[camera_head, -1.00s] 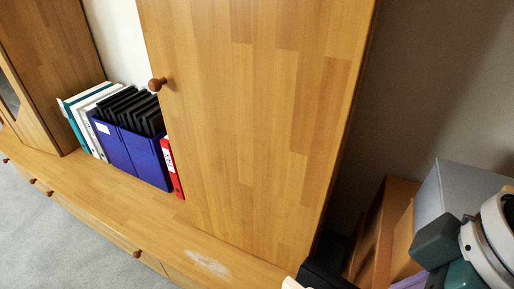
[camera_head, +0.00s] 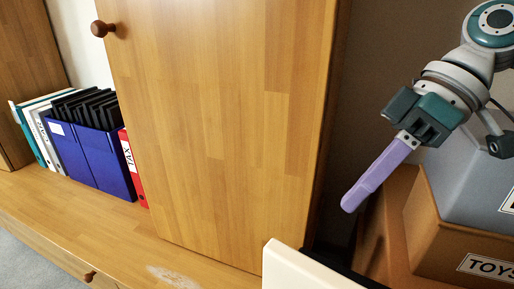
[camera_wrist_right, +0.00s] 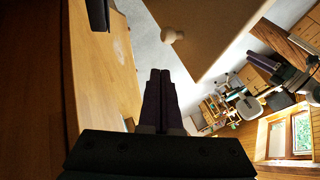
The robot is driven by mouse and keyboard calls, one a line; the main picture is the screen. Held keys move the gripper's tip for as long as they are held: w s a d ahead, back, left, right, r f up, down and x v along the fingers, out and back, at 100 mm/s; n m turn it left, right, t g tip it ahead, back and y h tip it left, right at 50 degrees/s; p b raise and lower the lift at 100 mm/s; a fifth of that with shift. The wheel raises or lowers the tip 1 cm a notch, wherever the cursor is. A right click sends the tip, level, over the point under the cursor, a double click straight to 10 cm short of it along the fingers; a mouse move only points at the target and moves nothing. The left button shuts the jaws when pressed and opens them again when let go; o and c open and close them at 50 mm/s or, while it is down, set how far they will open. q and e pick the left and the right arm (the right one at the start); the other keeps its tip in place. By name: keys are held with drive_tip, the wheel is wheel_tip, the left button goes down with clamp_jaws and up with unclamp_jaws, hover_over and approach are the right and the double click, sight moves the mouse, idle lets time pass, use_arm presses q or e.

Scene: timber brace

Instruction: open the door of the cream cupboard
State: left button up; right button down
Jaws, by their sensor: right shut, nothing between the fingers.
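The cream cupboard (camera_head: 300,270) shows only as a pale top corner at the bottom edge of the head view; its front is out of that frame. In the right wrist view a cream panel (camera_wrist_right: 215,30), apparently its door, fills the upper middle, with a round cream knob (camera_wrist_right: 172,37) on it. My right gripper (camera_head: 350,205) points down and left above the cardboard boxes, its purple fingers together and empty. In the right wrist view its fingertips (camera_wrist_right: 160,73) lie below the knob in the picture, apart from it. My left gripper is not in view.
A tall wooden cabinet (camera_head: 215,120) with a brown knob (camera_head: 101,28) stands left of my right gripper. Blue file boxes (camera_head: 95,155) and a red binder (camera_head: 131,165) stand on the wooden ledge. A cardboard box marked TOYS (camera_head: 450,235) and a grey box (camera_head: 460,185) are at the right.

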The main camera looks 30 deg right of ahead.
sight(305, 258)
drive_tip(key=a+f+b, duration=0.1)
drive_tip(key=a+f, duration=0.2)
drive_tip(key=a+f+b, duration=0.1)
drive_tip(key=a+f, duration=0.2)
drive_tip(key=shift+s+a, duration=0.1)
drive_tip(key=shift+a, duration=0.3)
drive_tip(key=shift+s+a, duration=0.3)
drive_tip(key=shift+a, duration=0.3)
drive_tip(key=shift+r, duration=0.1)
